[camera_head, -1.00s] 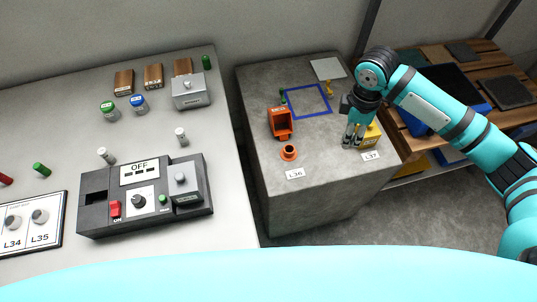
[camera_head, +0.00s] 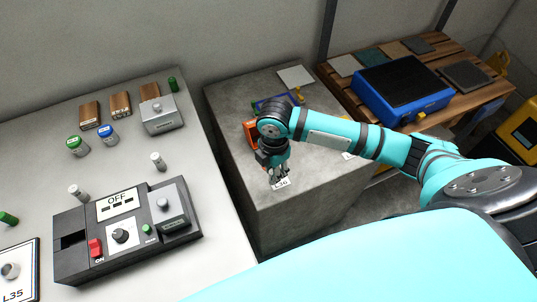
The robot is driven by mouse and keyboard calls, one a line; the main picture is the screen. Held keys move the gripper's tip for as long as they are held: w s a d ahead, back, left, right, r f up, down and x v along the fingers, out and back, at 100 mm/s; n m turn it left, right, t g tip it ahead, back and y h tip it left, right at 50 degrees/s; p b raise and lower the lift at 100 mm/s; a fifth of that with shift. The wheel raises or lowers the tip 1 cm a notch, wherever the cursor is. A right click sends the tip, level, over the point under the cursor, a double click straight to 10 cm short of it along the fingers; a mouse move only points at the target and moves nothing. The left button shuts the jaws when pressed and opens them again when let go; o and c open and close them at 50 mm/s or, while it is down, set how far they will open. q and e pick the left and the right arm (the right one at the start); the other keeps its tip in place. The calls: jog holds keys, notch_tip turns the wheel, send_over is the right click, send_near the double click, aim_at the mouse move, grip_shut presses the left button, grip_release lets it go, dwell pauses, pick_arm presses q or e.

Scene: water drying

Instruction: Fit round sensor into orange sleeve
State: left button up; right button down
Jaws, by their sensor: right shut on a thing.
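My right gripper (camera_head: 280,178) is over the grey stone block, just above the L36 label (camera_head: 281,184). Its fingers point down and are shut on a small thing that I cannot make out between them. I cannot see the round sensor clearly in this view. The small round orange sleeve that stood by the L36 label is hidden behind the gripper, so I cannot tell whether the held thing touches it. My left gripper is out of view.
An orange box-shaped holder (camera_head: 250,132) stands just left of my right wrist, partly covered. The grey block's top (camera_head: 235,97) is clear at the far left. A white bench (camera_head: 198,218) with a black control box (camera_head: 125,232) lies left; a wooden table with a blue case (camera_head: 405,92) lies right.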

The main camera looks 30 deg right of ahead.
jog(key=w+d, duration=0.1)
jog(key=w, duration=0.1)
jog(key=w+d, duration=0.1)
jog(key=w, duration=0.1)
jog(key=w+d, duration=0.1)
jog(key=w, duration=0.2)
jog(key=shift+w+f, duration=0.1)
jog(key=shift+f, duration=0.25)
jog(key=shift+w+d+f, duration=0.1)
jog(key=shift+w+f, duration=0.05)
jog(key=shift+f, duration=0.5)
jog(key=shift+w+d+f, duration=0.1)
jog(key=shift+w+f, duration=0.05)
jog(key=shift+f, duration=0.45)
jog(key=shift+s+f, duration=0.2)
jog(key=shift+f, duration=0.35)
jog(key=c, duration=1.6)
grip_release()
jog(key=shift+f+b, duration=0.1)
jog(key=shift+b, duration=0.2)
jog(key=o, duration=0.5)
jog(key=shift+w+f, duration=0.15)
jog(key=shift+w, duration=0.1)
jog(key=shift+c, duration=0.2)
jog(key=shift+r, duration=0.25)
notch_tip(320, 180, up, 12)
jog(key=p, duration=0.1)
